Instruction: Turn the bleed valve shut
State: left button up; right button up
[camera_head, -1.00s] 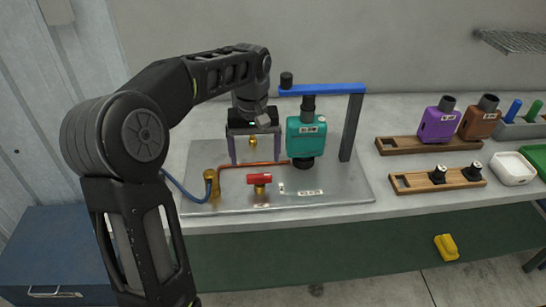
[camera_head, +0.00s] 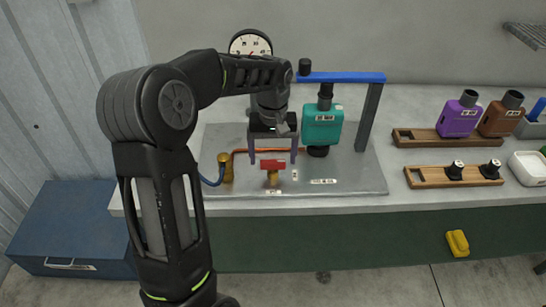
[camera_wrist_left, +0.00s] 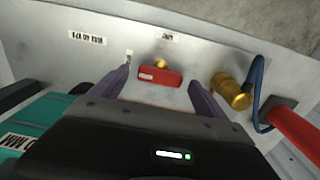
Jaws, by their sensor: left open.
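The bleed valve has a red handle (camera_head: 272,164) on a brass body, standing on the metal plate (camera_head: 350,180). The handle lies crosswise in the head view. My left gripper (camera_head: 273,160) is open, its two purple fingers pointing down on either side of the red handle. In the left wrist view the red handle (camera_wrist_left: 160,77) lies between and beyond the fingertips (camera_wrist_left: 160,76), with a gap to each. I cannot tell how far the fingertips are above the plate. My right gripper is not in view.
A teal muffler (camera_head: 322,128) stands right of the valve under a blue clamp arm (camera_head: 345,77). A brass fitting (camera_head: 226,168) with a blue hose is at left, and a copper pipe runs behind the valve. Wooden racks (camera_head: 425,180) stand at right.

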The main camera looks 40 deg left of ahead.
pick_arm(q)
jog(key=shift+f, duration=0.7)
jog(key=c, duration=1.4)
